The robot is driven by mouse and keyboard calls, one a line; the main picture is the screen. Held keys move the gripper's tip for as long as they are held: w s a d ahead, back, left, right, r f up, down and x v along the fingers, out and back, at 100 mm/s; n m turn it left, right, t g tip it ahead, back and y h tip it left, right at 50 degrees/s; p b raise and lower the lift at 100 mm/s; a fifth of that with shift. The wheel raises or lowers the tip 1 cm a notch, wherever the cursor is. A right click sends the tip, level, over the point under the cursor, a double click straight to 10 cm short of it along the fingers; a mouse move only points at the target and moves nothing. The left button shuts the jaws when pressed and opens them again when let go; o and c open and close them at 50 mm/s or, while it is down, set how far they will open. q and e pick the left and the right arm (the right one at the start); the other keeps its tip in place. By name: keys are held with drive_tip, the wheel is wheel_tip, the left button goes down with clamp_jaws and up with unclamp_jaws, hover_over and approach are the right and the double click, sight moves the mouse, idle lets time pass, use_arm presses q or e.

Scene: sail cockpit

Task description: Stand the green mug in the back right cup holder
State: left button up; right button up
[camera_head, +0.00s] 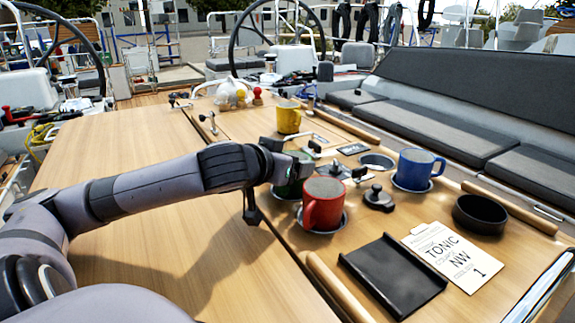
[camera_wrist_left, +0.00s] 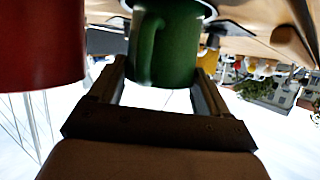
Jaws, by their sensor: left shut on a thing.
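The green mug (camera_head: 287,187) is mostly hidden behind my left gripper and the red mug in the head view. My left gripper (camera_head: 298,162) is shut on it. In the left wrist view the green mug (camera_wrist_left: 172,45) sits between the two fingers (camera_wrist_left: 158,88), its handle towards the camera. A dark ring shows beneath the mug; I cannot tell whether the mug is seated or raised. My right gripper is not in view.
The red mug (camera_head: 323,204) stands in a holder close beside the green mug. A yellow mug (camera_head: 289,118) stands farther back. A black knobbed piece (camera_head: 378,198), a black bowl (camera_head: 480,213), a black tray (camera_head: 392,275) and a note card (camera_head: 453,257) lie in front. The left table leaf (camera_head: 120,150) is clear.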

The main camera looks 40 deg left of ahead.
use_arm(q)
drive_tip(key=shift+r, duration=0.1)
drive_tip(key=shift+f, duration=0.4)
drive_tip(key=o, duration=0.8)
drive_tip(key=shift+o, duration=0.2)
drive_tip(key=shift+r, duration=0.1)
